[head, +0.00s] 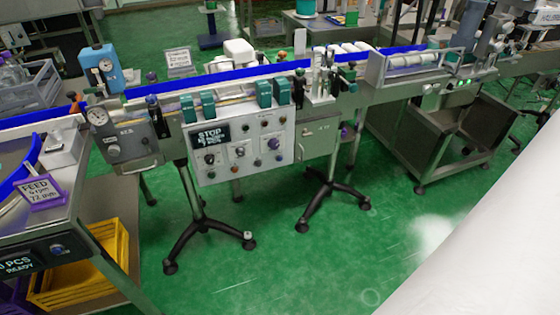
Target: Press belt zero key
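A white control panel (240,150) hangs on the front of the conveyor, left of the picture's middle. It carries a dark display (209,135) reading STOP, with smaller lines below that I cannot read. My gripper is not in view. A large white surface at the lower right, likely part of my arm, hides the floor there.
The conveyor with blue side rails (230,76) crosses the picture. At the left are a feed table with a purple-framed FEED sign (38,190) and a yellow crate (88,268). Green floor (290,270) is clear before the panel.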

